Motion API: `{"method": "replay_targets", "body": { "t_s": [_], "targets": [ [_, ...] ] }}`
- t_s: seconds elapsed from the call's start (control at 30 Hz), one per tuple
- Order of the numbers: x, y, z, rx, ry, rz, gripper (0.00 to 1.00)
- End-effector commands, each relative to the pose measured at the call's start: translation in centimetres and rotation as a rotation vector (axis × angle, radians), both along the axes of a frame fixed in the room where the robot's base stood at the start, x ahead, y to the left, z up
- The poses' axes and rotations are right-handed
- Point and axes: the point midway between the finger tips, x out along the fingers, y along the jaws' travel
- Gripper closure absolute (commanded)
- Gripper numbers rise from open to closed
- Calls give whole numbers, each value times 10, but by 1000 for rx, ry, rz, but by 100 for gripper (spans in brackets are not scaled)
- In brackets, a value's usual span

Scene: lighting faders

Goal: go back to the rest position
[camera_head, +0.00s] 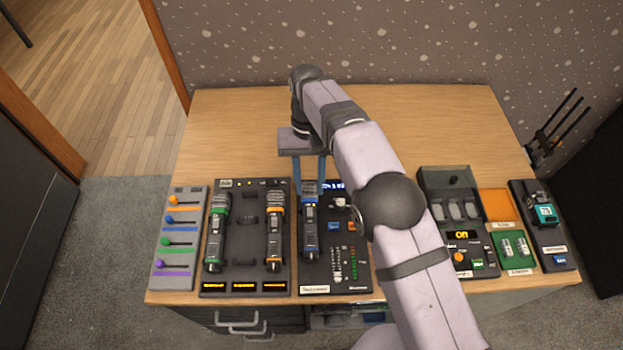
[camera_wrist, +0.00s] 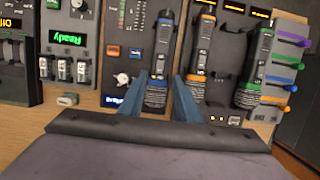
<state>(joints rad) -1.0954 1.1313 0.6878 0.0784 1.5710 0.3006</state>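My gripper (camera_head: 310,182) is over the back end of a dark handheld unit with a blue band (camera_head: 310,222), which sits on a black panel (camera_head: 352,284). In the wrist view, the two blue fingers of my gripper (camera_wrist: 159,78) stand apart, one on each side of the blue-banded unit (camera_wrist: 160,56). The fingers look open, with narrow gaps beside the unit. My arm crosses the right part of that panel in the head view and hides some of it.
Left of it is a black panel (camera_head: 245,277) with green-banded (camera_head: 216,230) and orange-banded (camera_head: 274,230) units, then a grey board of coloured sliders (camera_head: 180,228). Right are a switch box with an "Off" display (camera_head: 462,235) and a charger-like panel (camera_head: 545,225). The wooden desk's back (camera_head: 235,125) is clear.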

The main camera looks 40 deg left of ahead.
Motion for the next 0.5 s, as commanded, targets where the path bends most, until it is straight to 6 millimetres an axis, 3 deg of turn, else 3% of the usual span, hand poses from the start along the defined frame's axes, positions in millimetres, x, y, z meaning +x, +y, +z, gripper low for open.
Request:
{"method": "replay_targets", "body": {
  "t_s": [0.27,0.37,0.5],
  "targets": [
    [7,-5,3,3,-2,-14,70],
    [23,-17,9,11,-8,-42,70],
    [58,-50,21,27,-21,-110,70]
  ]
}}
